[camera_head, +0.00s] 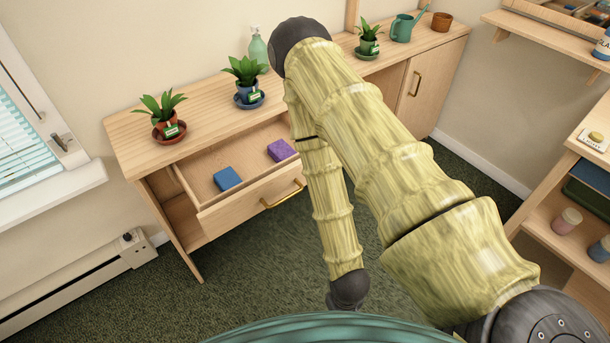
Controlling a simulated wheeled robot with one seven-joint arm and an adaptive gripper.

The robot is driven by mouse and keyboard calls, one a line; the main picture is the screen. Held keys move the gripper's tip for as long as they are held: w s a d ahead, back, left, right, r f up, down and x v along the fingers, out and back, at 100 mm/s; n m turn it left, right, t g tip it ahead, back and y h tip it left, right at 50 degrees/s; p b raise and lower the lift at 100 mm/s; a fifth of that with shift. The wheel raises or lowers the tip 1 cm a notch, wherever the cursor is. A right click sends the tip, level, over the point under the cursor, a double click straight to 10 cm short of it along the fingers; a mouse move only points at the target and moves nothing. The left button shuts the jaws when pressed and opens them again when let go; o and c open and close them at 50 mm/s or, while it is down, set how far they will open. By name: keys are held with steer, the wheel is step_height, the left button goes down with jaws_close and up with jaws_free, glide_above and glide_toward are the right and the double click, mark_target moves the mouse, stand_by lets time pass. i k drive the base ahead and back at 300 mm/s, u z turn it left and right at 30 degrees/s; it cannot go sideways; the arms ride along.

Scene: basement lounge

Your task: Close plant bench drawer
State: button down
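The plant bench (190,125) is a long pale wooden unit against the back wall. Its drawer (232,207) is pulled out toward me, with a brass bar handle (283,196) on its front. A blue block (227,179) and a purple block (281,150) lie inside. My arm runs up from the lower right, bends at the bench top's edge in the picture, and comes down just right of the drawer, hiding part of the bench. My gripper does not show; the visible arm ends at a dark joint low in the middle.
Potted plants (163,113), a green pump bottle (258,48) and a teal watering can (403,27) stand on the bench. A cupboard door (424,80) is at its right. Shelves (560,205) stand at right. Green carpet (245,268) before the drawer is clear.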

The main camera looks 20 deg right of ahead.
mark_target(267, 184)
steer(key=u, duration=0.05)
steer(key=k, duration=0.75)
steer(key=z, duration=0.8)
steer(key=i, duration=0.5)
steer(key=u, duration=0.05)
